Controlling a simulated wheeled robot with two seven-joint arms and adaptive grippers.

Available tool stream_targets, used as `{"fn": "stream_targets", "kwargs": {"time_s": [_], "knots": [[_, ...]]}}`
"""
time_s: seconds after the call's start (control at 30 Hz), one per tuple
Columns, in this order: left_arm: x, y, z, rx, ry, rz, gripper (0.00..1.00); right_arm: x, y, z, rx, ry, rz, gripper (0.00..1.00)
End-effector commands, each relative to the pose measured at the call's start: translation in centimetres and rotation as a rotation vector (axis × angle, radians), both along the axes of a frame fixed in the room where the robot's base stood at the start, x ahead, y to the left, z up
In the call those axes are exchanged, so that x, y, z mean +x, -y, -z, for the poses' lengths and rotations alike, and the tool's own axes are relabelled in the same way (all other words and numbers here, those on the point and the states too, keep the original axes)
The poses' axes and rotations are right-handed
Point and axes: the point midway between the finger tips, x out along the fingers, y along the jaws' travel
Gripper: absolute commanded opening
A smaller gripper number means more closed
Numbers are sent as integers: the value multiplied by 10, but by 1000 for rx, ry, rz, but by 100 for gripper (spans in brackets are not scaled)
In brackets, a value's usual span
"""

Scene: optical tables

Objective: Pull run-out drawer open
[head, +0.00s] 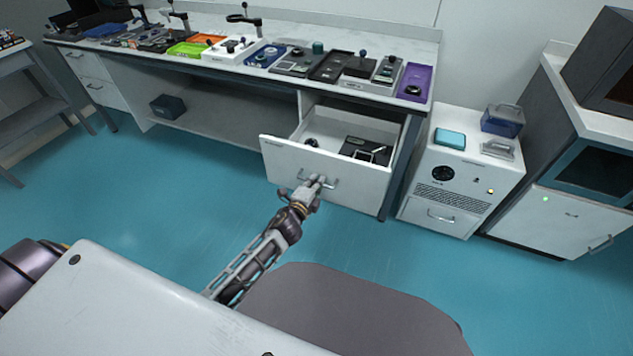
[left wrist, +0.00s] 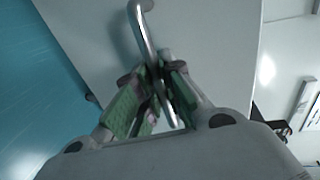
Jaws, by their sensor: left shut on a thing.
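The white run-out drawer (head: 345,187) under the bench is pulled out, and its inside shows. It holds a dark tray (head: 362,147) and a small dark round item (head: 311,142). My left gripper (head: 316,182) is at the drawer's front, on its metal bar handle (head: 333,184). In the left wrist view the green-padded fingers (left wrist: 157,95) are closed around the handle (left wrist: 147,37), against the pale drawer front (left wrist: 205,50). My right gripper is not in view.
The bench top (head: 222,76) carries a row of coloured trays and instruments. A white cabinet (head: 466,170) stands right of the drawer, with a teal box on top. A dark box (head: 168,106) sits on the shelf below the bench. The teal floor (head: 170,190) in front is clear.

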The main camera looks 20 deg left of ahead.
Motion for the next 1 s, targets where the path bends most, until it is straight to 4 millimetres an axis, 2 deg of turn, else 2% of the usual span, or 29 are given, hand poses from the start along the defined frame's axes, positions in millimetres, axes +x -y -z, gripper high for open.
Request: {"fn": "stream_targets", "kwargs": {"time_s": [0.07, 0.1, 0.27, 0.73, 1.0], "knots": [[0, 0, 1, 0, -2, 0, 0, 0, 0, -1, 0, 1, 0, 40], [0, 0, 1, 0, -2, 0, 12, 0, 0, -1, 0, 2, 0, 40], [0, 0, 1, 0, -2, 0, 31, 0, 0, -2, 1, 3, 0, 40], [-2, 0, 0, 0, 0, 0, 31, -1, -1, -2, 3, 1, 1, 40], [-17, 0, -3, 0, -1, 0, 31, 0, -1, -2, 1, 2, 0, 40]]}}
